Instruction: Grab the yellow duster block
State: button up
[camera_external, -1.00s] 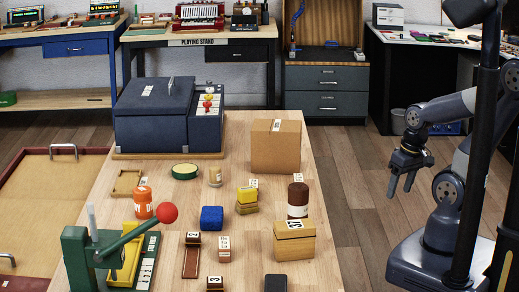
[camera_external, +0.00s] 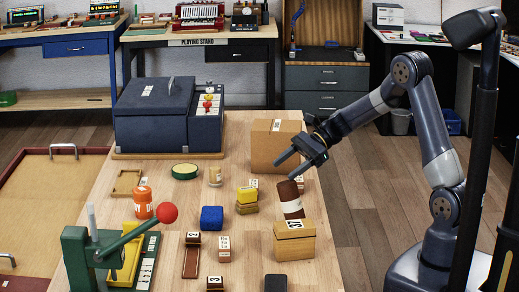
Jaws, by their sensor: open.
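A yellow block (camera_external: 247,194), which looks like the duster block, rests on top of a darker yellow-brown block (camera_external: 247,208) near the middle of the wooden table. My gripper (camera_external: 284,170) is open and empty. It is above the table, up and to the right of the yellow block and apart from it.
The brown jar (camera_external: 290,199) with a white label leans left. A cardboard box (camera_external: 275,150) stands behind it, and a wooden box marked 37 (camera_external: 294,247) in front. A blue block (camera_external: 212,218) sits left of the yellow block. The table (camera_external: 180,205) has bare patches between items.

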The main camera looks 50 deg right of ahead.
aim_at(254, 187)
jog(key=w+f+m, duration=0.1)
jog(key=w, duration=0.1)
jog(key=w+d+f+m+t, duration=0.1)
jog(key=f, duration=0.1)
jog(key=w+d+f+m+t+b, duration=0.1)
jog(key=w+f+m, duration=0.1)
jog(key=shift+w+f, duration=0.15)
jog(key=shift+w, duration=0.2)
jog(key=x, duration=0.5)
jog(key=shift+w+a, duration=0.1)
jog(key=shift+a, duration=0.1)
jog(key=shift+y, duration=0.3)
jog(key=x, duration=0.3)
jog(key=p+x, duration=0.1)
jog(key=x, duration=0.1)
jog(key=shift+a+r, duration=0.25)
jog(key=shift+r, duration=0.05)
jog(key=shift+c, duration=0.4)
